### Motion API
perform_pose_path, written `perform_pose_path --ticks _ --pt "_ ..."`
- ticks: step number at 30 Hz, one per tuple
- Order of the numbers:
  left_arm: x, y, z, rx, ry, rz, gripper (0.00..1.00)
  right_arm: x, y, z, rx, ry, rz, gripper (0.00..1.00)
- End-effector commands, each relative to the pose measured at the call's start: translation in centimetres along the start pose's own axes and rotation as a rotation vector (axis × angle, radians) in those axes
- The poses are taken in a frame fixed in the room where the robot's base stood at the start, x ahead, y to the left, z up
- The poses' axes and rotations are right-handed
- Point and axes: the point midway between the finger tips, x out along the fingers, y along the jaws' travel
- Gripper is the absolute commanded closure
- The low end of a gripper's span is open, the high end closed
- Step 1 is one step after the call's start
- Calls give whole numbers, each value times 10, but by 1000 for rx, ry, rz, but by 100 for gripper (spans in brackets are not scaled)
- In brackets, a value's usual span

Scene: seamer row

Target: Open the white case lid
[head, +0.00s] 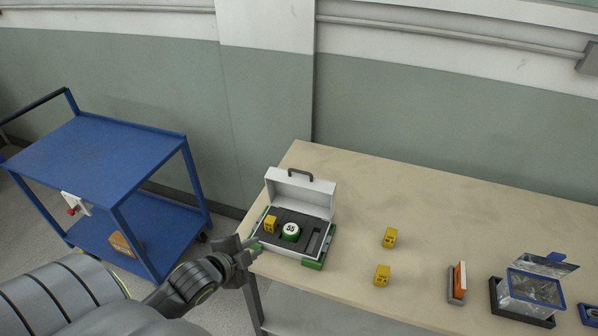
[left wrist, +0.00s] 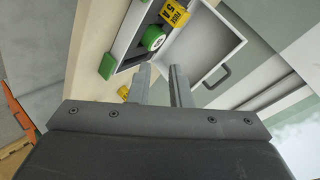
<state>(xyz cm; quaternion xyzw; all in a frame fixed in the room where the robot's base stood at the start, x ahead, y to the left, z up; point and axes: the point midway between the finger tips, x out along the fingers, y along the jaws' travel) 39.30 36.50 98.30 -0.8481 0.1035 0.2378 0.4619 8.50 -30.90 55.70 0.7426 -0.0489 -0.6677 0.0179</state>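The white case (head: 308,244) sits at the left end of the bench, with green corners and a dark insert. Its lid (head: 302,194) stands raised at the back, with a dark handle (head: 300,173) on its top edge. Inside are a yellow fuse block (head: 270,225) and a green round piece with a white top (head: 291,231). My left gripper (head: 250,248) is at the case's front left corner. In the left wrist view its fingers (left wrist: 160,82) are apart with nothing between them, and the lid (left wrist: 207,42) shows beyond them. My right gripper is not in view.
Two yellow blocks (head: 390,237) (head: 382,275) stand on the bench (head: 430,215) right of the case. Further right are an orange-and-white item in a holder (head: 457,283) and a clear-lidded bin (head: 530,290). A blue cart (head: 95,150) stands at left. A wall runs behind the bench.

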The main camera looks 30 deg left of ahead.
Motion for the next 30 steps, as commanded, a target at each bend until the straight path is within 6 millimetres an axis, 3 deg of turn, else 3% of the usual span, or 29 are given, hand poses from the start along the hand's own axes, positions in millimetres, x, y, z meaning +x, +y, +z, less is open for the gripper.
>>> perform_pose_path --ticks 6,12,20,30 --pt "16 -60 -10 359 207 -207 82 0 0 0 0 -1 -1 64" --pt "15 -95 -16 557 305 -360 82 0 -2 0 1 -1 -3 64" --pt "20 -105 -19 612 331 -413 82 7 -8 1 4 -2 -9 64" --pt "56 -113 -34 609 331 -413 82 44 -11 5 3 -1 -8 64"
